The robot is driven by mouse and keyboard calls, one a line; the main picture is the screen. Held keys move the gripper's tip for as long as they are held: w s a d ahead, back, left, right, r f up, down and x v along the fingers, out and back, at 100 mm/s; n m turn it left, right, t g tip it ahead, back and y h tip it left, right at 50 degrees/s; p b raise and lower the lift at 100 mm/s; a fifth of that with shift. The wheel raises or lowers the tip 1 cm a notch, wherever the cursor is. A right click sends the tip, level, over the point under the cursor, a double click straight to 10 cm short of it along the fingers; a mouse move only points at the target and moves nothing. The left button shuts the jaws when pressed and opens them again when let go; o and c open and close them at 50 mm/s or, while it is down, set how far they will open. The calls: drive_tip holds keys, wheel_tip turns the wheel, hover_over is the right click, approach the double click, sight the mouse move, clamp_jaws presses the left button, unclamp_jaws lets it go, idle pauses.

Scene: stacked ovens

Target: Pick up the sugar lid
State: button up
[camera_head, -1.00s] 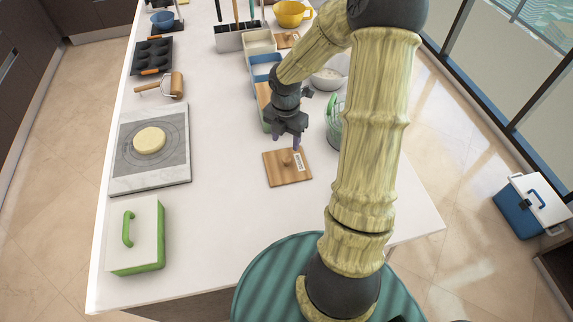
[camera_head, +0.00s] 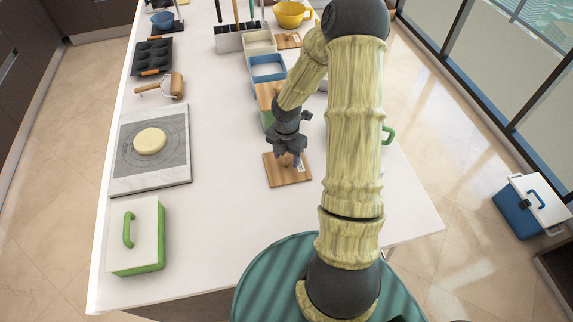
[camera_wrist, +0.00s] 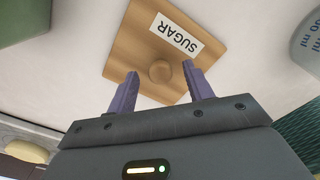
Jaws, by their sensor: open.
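The sugar lid (camera_head: 287,174) is a square wooden board with a round knob and a white label reading SUGAR. It lies flat on the white counter. In the wrist view the lid (camera_wrist: 133,45) shows its knob (camera_wrist: 161,71) between and just beyond the two purple fingertips. My gripper (camera_head: 293,162) is directly over the lid, pointing down, and covers part of it in the head view. In the wrist view my gripper (camera_wrist: 160,82) is open and empty, its fingers apart on either side of the knob. Whether the fingers touch the lid cannot be told.
A green-sided box with a wooden top (camera_head: 264,95) stands just behind the lid. A marble board with dough (camera_head: 120,175) and a green-handled box (camera_head: 150,245) are to the left. A measuring cup (camera_wrist: 309,40) is close by. The counter in front of the lid is clear.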

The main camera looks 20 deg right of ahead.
sight(286, 159)
drive_tip(key=shift+f, duration=0.2)
idle(0.4)
drive_tip(key=c, duration=1.1)
wheel_tip(286, 159, up, 10)
